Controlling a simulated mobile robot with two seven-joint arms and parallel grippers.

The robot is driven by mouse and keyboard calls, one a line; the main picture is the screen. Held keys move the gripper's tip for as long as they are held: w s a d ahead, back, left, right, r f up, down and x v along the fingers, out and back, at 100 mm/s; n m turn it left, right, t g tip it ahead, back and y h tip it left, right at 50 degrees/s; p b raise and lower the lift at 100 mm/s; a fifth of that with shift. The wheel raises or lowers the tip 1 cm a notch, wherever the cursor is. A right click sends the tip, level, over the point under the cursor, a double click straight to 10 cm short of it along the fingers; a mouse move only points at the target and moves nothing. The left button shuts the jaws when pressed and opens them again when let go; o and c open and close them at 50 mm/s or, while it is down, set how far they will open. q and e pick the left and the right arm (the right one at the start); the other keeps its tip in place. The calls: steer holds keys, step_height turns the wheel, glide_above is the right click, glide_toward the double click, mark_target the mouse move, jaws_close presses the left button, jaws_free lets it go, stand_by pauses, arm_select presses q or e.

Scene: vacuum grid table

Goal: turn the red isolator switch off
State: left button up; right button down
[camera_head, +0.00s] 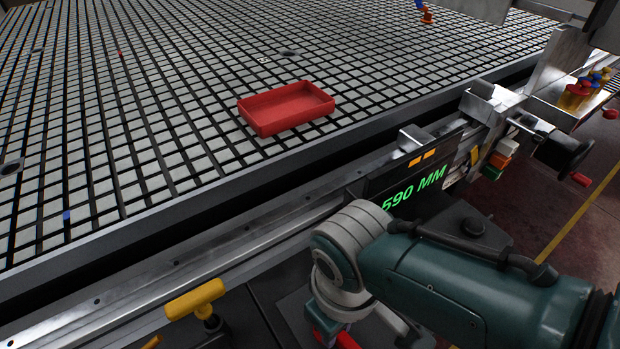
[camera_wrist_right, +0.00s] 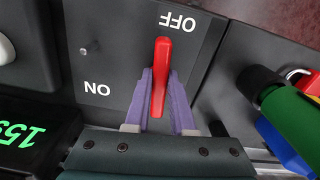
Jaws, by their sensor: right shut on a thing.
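The red isolator switch (camera_wrist_right: 161,52) is a narrow red handle on a dark grey panel in the right wrist view. Its upper end lies just below the upside-down OFF label; the ON label is to its lower left. My right gripper (camera_wrist_right: 160,76) has its two purple fingers on either side of the handle and is shut on it. In the head view my teal right arm reaches in from the right and its gripper is mostly hidden low in the picture. A red part shows there, but I cannot tell what it is. My left gripper is not in view.
A red tray (camera_head: 262,126) sits on the grid table (camera_head: 150,150). A yellow handle (camera_head: 195,299) sticks out at the front rail. A green display (camera_head: 412,190) reads 590 MM. Green, blue and red knobs (camera_wrist_right: 291,122) stand close right of the switch panel.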

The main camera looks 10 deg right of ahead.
steer(key=shift+a+m, duration=0.1)
steer(key=shift+m, duration=0.6)
steer(key=c, duration=0.8)
jaws_free()
steer(key=shift+o, duration=0.2)
step_height(320, 180, up, 10)
steer(key=p, duration=0.7)
steer(key=shift+f, duration=0.15)
